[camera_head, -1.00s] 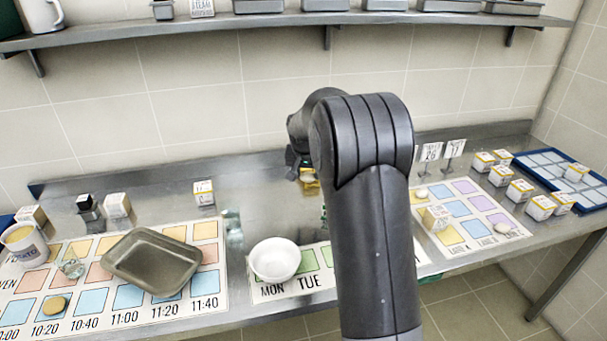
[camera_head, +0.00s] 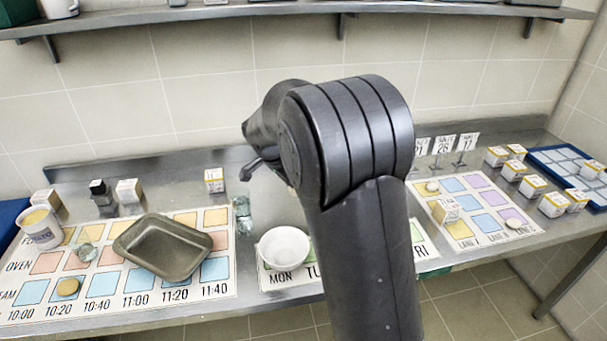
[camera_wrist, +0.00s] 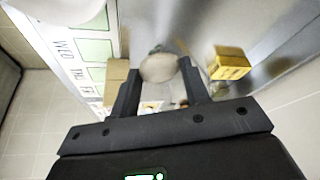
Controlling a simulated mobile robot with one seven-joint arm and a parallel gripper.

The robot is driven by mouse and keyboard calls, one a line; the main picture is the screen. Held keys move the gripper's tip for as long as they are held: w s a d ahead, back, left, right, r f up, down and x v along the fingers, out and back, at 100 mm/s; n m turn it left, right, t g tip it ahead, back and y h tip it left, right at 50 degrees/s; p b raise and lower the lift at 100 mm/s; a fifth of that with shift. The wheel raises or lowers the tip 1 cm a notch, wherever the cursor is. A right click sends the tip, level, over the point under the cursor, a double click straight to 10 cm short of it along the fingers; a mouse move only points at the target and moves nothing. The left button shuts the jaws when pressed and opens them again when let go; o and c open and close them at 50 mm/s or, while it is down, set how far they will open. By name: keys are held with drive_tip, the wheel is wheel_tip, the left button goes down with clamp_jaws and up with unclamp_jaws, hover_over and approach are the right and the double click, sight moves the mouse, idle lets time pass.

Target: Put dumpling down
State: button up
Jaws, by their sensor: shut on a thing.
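My gripper (camera_wrist: 160,68) shows in the wrist view, with its two dark fingers closed on a rounded, pale tan dumpling (camera_wrist: 158,67). The dumpling sits between the fingertips, with the metal counter (camera_wrist: 180,22) beyond it. I cannot tell whether it touches the counter. In the head view my arm hides the gripper and the dumpling. A white bowl (camera_head: 284,248) stands at the front middle of the counter, at the edge of the weekday mat (camera_head: 268,282). The bowl also shows at the top left of the wrist view (camera_wrist: 70,8).
A yellow box (camera_wrist: 230,65) lies right of the fingers, and a brown box (camera_wrist: 115,80) is close by the left finger. A metal tray (camera_head: 145,266) rests on the time chart (camera_head: 60,316) at left. Several small boxes (camera_head: 533,186) stand at right near a blue tray (camera_head: 555,154).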

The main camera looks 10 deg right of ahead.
drive_tip(key=s+a+r+m+g, duration=0.3)
drive_tip(key=s+a+m, duration=0.2)
drive_tip(key=s+m, duration=0.5)
drive_tip(key=n, duration=0.1)
hover_over(282, 257)
drive_tip(key=shift+f, duration=5.75)
drive_tip(key=o, duration=1)
drive_tip(key=shift+o, duration=0.2)
